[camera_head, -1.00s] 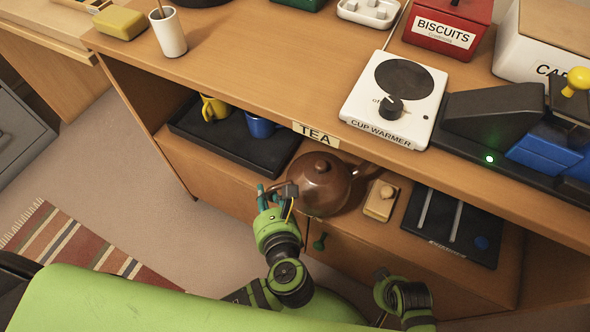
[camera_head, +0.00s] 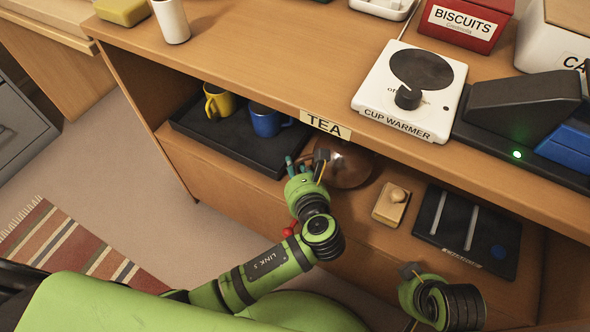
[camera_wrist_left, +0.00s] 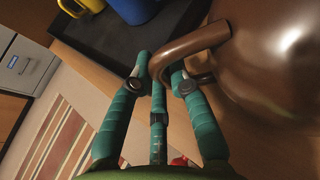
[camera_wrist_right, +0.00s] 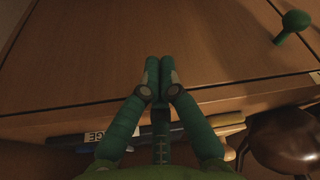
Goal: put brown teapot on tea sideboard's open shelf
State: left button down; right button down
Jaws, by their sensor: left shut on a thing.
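The brown teapot (camera_head: 349,166) is inside the sideboard's open shelf (camera_head: 375,236), behind the TEA label (camera_head: 325,124). The tabletop edge hides its upper part. I cannot tell whether its base touches the shelf. My left gripper (camera_head: 307,166) is shut on the teapot's handle at its left side. In the left wrist view the fingers (camera_wrist_left: 160,78) close around the brown handle (camera_wrist_left: 190,46), with the round body (camera_wrist_left: 275,60) to the right. My right gripper (camera_wrist_right: 160,65) is shut and empty, facing a wooden panel (camera_wrist_right: 120,35) with a green knob (camera_wrist_right: 291,25).
Left of the teapot is a black tray (camera_head: 222,146) with a yellow mug (camera_head: 219,101) and a blue mug (camera_head: 268,121). To its right are a small wooden block with a knob (camera_head: 391,205) and a black board (camera_head: 466,232). A cup warmer (camera_head: 410,90) sits on top.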

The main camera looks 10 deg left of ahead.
dwell(0.4)
pick_arm(q)
jog(key=c, duration=1.2)
grip_release()
jog(key=shift+f, duration=0.2)
jog(key=shift+o, duration=0.2)
jog(key=shift+r, duration=0.1)
